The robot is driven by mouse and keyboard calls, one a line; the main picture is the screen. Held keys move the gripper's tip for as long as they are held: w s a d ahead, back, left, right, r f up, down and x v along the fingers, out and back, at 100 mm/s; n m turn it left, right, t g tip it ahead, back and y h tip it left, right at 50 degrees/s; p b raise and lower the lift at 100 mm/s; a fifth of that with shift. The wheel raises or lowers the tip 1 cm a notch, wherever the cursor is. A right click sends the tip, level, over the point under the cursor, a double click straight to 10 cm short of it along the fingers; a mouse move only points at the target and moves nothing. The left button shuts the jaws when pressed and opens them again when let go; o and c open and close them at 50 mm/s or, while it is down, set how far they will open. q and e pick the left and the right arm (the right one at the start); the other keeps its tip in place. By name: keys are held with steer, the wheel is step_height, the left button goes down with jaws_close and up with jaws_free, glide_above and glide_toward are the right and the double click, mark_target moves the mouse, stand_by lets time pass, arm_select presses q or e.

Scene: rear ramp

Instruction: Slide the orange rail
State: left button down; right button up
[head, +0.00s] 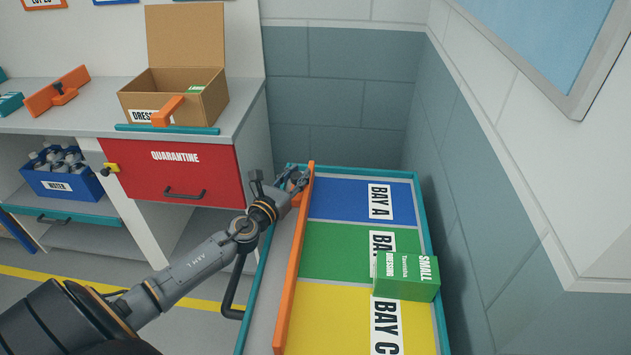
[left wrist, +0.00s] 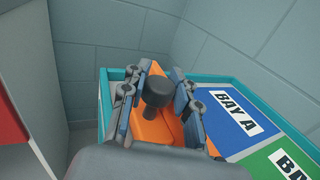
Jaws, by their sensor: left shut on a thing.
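The orange rail (head: 292,262) lies lengthwise along the left side of a teal-edged tray (head: 425,215). It borders the left ends of the blue, green and yellow bays. A bare grey strip shows between the rail and the tray's left wall. My right gripper is not in view.
A green dressing box (head: 407,277) sits at the right, across bays B and C. Bay A (head: 338,200) is clear. Walls stand close behind and right of the tray. A counter with a red quarantine drawer (head: 170,174) and an open carton (head: 200,104) is at the left.

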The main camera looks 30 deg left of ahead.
arm_select(q)
steer(key=shift+s+a+f, duration=0.15)
steer(key=shift+s+a, duration=0.2)
steer(key=shift+a, duration=0.3)
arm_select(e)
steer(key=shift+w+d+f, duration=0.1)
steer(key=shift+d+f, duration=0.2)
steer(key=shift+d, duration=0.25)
arm_select(q)
steer(key=c, duration=1.3)
jaws_free()
steer(key=o, duration=0.3)
steer(key=shift+s+a, duration=0.1)
steer(key=shift+s, duration=0.05)
steer(key=shift+s+a, duration=0.1)
steer(key=shift+s, duration=0.2)
steer(key=s, duration=1.1)
steer(key=shift+s+d, duration=0.25)
steer(key=shift+d, duration=0.15)
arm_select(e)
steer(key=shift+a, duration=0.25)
